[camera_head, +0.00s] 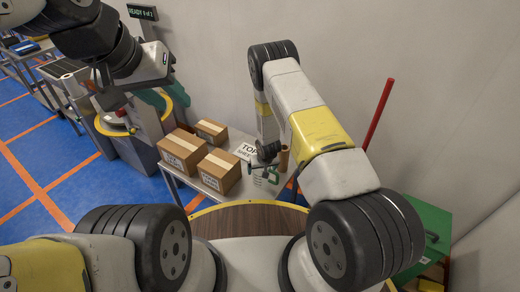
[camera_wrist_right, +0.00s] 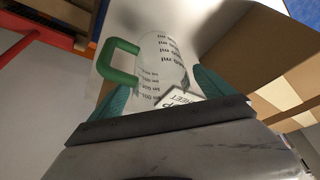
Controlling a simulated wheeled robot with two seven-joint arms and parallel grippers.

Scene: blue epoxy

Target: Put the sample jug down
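The sample jug is clear with black volume marks and a green handle. In the right wrist view the jug (camera_wrist_right: 162,65) is between the two teal fingers of my right gripper (camera_wrist_right: 165,92), with its handle to the left. In the head view the jug (camera_head: 266,180) is small and partly covered by my right gripper (camera_head: 267,164), at the right end of the low table. I cannot tell whether its base touches the tabletop.
Several cardboard boxes (camera_head: 181,152) stand on the table left of the jug; one (camera_head: 219,171) is close beside it. A white printed sheet (camera_head: 247,151) is behind the jug. A red pole (camera_head: 378,115) leans at the wall, and a green bin (camera_head: 428,228) is at the right.

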